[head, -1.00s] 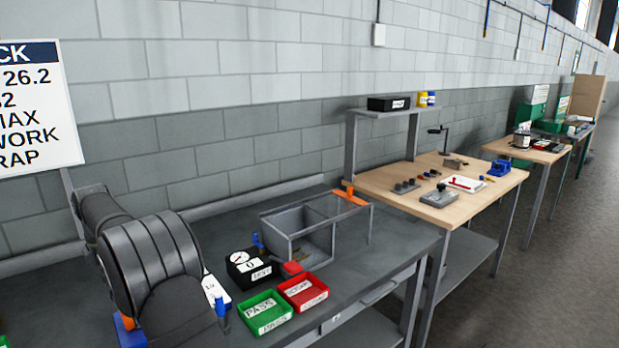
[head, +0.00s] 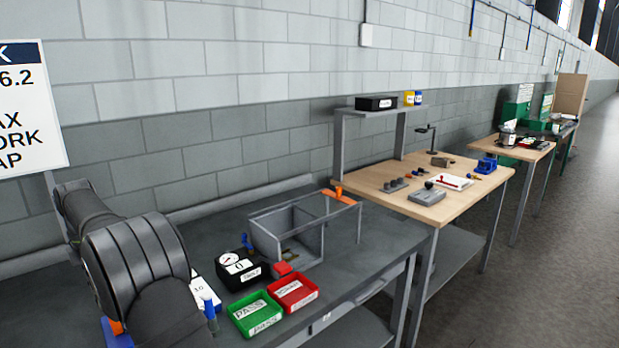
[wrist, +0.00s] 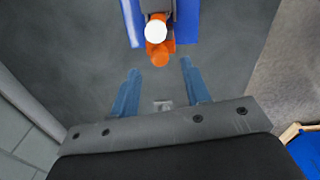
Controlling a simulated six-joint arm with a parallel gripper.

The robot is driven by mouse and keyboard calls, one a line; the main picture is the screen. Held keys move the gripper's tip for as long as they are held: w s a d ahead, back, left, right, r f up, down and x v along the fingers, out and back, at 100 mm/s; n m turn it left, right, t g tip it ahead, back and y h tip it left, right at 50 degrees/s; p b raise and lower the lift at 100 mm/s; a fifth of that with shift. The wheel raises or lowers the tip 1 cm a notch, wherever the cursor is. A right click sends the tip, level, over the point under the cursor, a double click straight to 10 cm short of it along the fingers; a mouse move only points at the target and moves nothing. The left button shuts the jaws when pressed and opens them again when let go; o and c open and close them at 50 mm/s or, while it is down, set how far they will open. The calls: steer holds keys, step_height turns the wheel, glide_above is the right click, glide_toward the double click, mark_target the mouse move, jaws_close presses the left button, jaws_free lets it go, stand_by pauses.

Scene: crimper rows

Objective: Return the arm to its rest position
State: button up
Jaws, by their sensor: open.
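My gripper (wrist: 160,88) shows in the wrist view as two blue fingers, spread apart with nothing between them. Beyond the fingertips is an orange and blue object (wrist: 159,52) with a round white spot; its top is cut off by the frame edge. A small grey piece (wrist: 163,105) shows between the finger bases. In the head view my dark arm is at the left over the grey bench (head: 370,250).
On the bench are a green PASS tray (head: 255,316), a red tray (head: 293,293), a black gauge box (head: 241,271) and a grey open-topped enclosure (head: 287,237). A wooden table (head: 375,185) with small tools stands beyond. The bench's right part is clear.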

step_height(320, 180, up, 13)
step_height(320, 180, down, 17)
steer(key=shift+f, duration=0.15)
step_height(320, 180, up, 17)
steer(key=w+a+r+m+t+y, duration=0.2)
steer(key=w+r+m+t+y, duration=0.15)
steer(key=w+r+t, duration=0.45)
step_height(320, 180, up, 15)
steer(key=w+a+t+y, duration=0.1)
steer(key=t+y, duration=0.3)
steer(key=y, duration=0.3)
steer(key=shift+w+n+t, duration=0.3)
steer(key=shift+n+t, duration=0.05)
steer(key=shift+t, duration=0.05)
stand_by(0.4)
